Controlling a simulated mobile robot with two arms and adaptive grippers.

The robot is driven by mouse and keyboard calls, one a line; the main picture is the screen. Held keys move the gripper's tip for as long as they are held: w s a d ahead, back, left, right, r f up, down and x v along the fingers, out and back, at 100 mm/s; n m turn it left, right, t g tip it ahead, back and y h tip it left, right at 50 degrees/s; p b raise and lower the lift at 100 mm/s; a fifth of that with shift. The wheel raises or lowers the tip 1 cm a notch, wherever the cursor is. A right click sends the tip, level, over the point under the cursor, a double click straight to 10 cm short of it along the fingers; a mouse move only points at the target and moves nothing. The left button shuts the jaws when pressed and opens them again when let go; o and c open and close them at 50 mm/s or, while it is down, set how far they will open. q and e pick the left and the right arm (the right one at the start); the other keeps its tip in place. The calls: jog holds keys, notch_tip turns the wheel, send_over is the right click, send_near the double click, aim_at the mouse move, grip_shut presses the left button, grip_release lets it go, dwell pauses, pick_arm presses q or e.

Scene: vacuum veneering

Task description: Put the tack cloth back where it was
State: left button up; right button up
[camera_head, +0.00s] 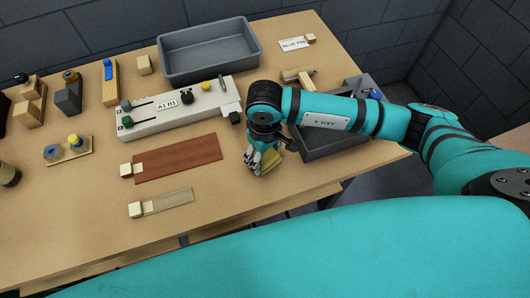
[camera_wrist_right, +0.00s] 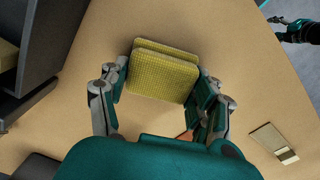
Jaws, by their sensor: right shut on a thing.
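The tack cloth (camera_wrist_right: 163,78) is a yellow, woven-looking square in two offset layers. It sits between the fingers of my right gripper (camera_wrist_right: 163,70), which is shut on it. In the head view the right gripper (camera_head: 262,156) points down over the table's front right part, and the cloth (camera_head: 270,165) shows partly below the fingers. It is low over the wood, and I cannot tell whether it touches. A teal and dark part (camera_wrist_right: 298,30), probably of my left arm, shows beyond the table edge in the right wrist view; its jaws are not clear.
The dark tray (camera_head: 322,148) stands right of the gripper, partly behind my arm. A reddish veneer sheet (camera_head: 180,158) and a pale strip (camera_head: 172,201) lie left. A pale control unit (camera_head: 178,112) and grey bin (camera_head: 209,51) stand behind. Bare wood (camera_head: 235,195) lies in front.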

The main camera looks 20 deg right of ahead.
aim_at(265, 155)
jog(key=o, duration=1)
jog(key=shift+o, duration=0.2)
jog(key=shift+r+p, duration=0.2)
jog(key=shift+p, duration=0.15)
jog(key=shift+w+r+b, duration=0.1)
jog(key=shift+r+b, duration=0.15)
jog(key=shift+b, duration=0.05)
notch_tip(265, 155, up, 11)
jog(key=b, duration=0.2)
jog(key=shift+r+b, duration=0.15)
jog(key=shift+b, duration=0.25)
